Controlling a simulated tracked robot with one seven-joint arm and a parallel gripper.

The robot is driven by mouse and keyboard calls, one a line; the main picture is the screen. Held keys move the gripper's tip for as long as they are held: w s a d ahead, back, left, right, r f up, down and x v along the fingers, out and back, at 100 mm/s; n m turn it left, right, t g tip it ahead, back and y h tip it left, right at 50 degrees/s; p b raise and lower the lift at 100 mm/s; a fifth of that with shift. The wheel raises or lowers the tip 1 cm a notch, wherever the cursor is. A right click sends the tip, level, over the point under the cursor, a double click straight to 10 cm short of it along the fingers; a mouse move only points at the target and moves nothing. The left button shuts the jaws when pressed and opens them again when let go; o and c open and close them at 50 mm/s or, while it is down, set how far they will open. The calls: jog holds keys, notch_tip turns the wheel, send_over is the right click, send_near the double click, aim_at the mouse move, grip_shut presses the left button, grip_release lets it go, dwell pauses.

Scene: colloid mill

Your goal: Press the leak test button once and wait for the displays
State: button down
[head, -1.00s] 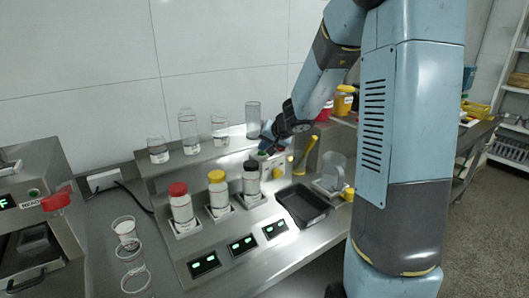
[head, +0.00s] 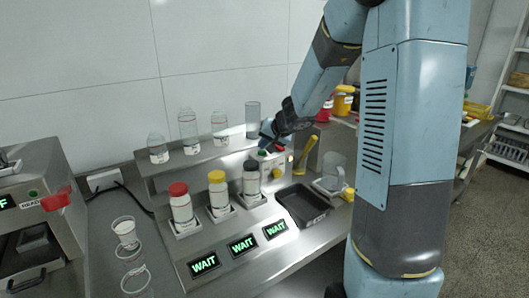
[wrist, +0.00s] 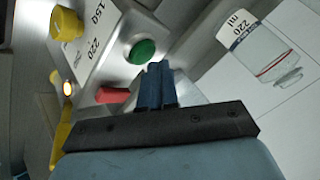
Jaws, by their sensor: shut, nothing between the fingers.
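A small control box (wrist: 105,40) stands at the back of the steel bench. The wrist view shows its round green button (wrist: 142,52), a red part (wrist: 112,96), a yellow knob (wrist: 66,24) and a small lit lamp (wrist: 68,88). My gripper (wrist: 155,72) is shut and empty, its fingertips close beside the green button; I cannot tell if they touch it. In the head view the green button (head: 262,153) shows just below my gripper (head: 268,140). Three displays, left (head: 204,263), middle (head: 242,245) and right (head: 275,230), each read "WAIT" in green.
Three capped bottles, red (head: 180,205), yellow (head: 217,190) and black (head: 251,180), stand in holders behind the displays. Clear glass vessels (head: 188,130) stand on the shelf behind. A dark tray (head: 303,204) and a yellow-handled tool (head: 305,155) are to the right.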

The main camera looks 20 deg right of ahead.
aim_at(264, 152)
jog(key=shift+r, duration=0.3)
jog(key=shift+r, duration=2.5)
jog(key=shift+s, duration=0.1)
jog(key=s+a+r+n+g+h, duration=0.15)
jog(key=s+r, duration=0.25)
jog(key=s, duration=0.9)
jog(key=s+a+r+n+g, duration=0.1)
jog(key=s+a+r+n, duration=0.2)
jog(key=s, duration=1)
jog(key=s+d+h, duration=0.2)
jog(key=s+d, duration=0.3)
jog(key=s, duration=0.5)
